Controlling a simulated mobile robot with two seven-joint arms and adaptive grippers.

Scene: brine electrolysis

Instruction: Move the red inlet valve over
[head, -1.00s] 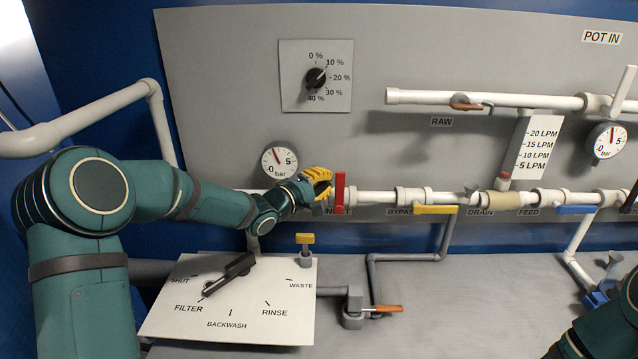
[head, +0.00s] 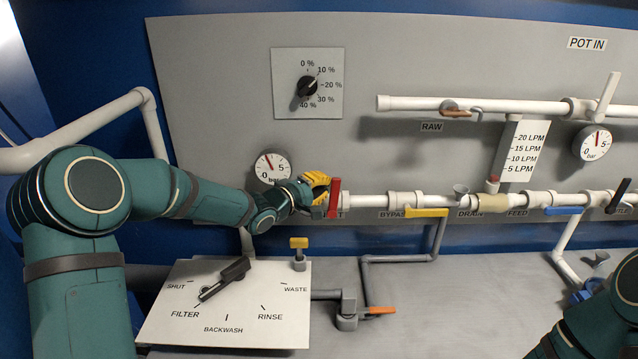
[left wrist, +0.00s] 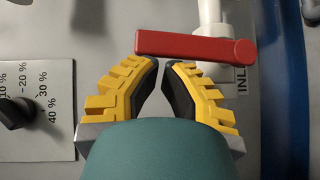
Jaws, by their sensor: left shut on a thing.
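The red inlet valve handle (head: 334,198) stands upright on the white pipe, at the left end of the row of valves, partly covering its INLET label. My left gripper (head: 324,187) is at the handle, on its left side. In the left wrist view the red handle (left wrist: 195,47) lies across the tips of the yellow and black fingers (left wrist: 161,66). The fingers are drawn together at the handle, shut on it; the exact contact is hard to see. My right arm shows at the lower right of the head view, but its gripper is out of view.
A yellow bypass handle (head: 426,212) and a blue handle (head: 562,210) are farther right on the same pipe. A pressure gauge (head: 271,167) is just left of my gripper. Below is the filter selector board (head: 185,325) with its black lever (head: 224,278).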

